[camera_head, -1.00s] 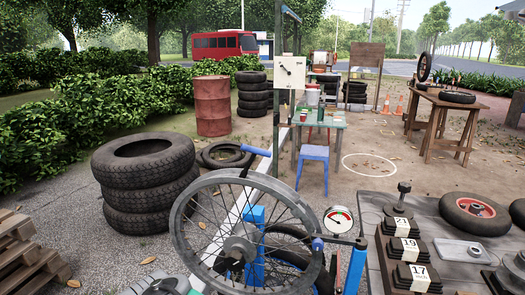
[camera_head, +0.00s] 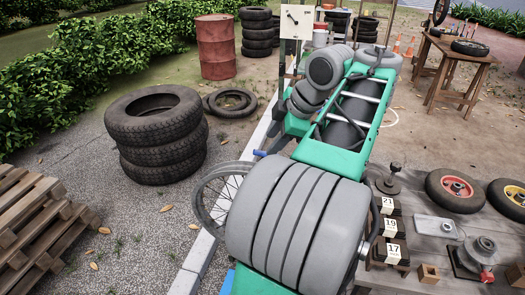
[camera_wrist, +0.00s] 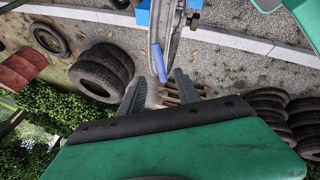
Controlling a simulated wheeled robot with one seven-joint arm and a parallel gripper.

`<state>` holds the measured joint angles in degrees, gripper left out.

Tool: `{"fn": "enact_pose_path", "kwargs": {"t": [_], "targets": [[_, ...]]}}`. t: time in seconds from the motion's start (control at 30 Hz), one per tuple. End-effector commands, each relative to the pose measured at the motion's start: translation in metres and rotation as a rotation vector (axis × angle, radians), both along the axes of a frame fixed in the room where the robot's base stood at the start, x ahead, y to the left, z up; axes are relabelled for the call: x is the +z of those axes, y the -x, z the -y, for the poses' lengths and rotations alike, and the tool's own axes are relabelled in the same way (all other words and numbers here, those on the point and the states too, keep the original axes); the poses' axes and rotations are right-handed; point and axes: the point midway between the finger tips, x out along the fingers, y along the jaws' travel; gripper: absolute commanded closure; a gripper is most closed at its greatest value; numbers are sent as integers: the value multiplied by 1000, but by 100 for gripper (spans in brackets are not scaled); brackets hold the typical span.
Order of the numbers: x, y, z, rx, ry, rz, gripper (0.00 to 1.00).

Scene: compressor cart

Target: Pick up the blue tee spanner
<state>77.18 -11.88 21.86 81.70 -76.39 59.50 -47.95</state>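A short blue bar (camera_head: 259,153), the only part of a possible blue tee spanner that I can make out, shows beside the top of the spoked wheel (camera_head: 213,190) in the head view. In the wrist view the blue bar (camera_wrist: 158,62) is a rounded rod in front of the wheel rim (camera_wrist: 174,35). Its lower end appears between the fingertips of my gripper (camera_wrist: 159,76). The fingers are spread and do not visibly press on the bar; depth is hard to judge.
Stacked tyres (camera_head: 155,135) and a pallet (camera_head: 40,225) stand left. A bench (camera_head: 430,255) at right holds blocks marked 21, 19 and 17 (camera_head: 391,227), small wheels (camera_head: 455,189) and a grey plate. A red drum (camera_head: 215,47) stands behind. Gravel lies between tyres and wheel.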

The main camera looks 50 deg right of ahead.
Motion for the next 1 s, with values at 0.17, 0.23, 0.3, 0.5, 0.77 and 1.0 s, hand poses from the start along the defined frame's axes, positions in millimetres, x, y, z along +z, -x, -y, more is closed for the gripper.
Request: {"fn": "enact_pose_path", "kwargs": {"t": [0.17, 0.23, 0.3, 0.5, 0.77, 1.0], "targets": [[-25, -13, -2, 5, -1, 1, 61], [-34, -18, -2, 3, -1, 0, 61], [-45, -25, -3, 4, -2, -1, 61], [-65, -37, -3, 2, -1, 0, 61], [-64, -37, -2, -1, -1, -1, 67], [-64, -37, -3, -1, -1, -1, 87]]}}
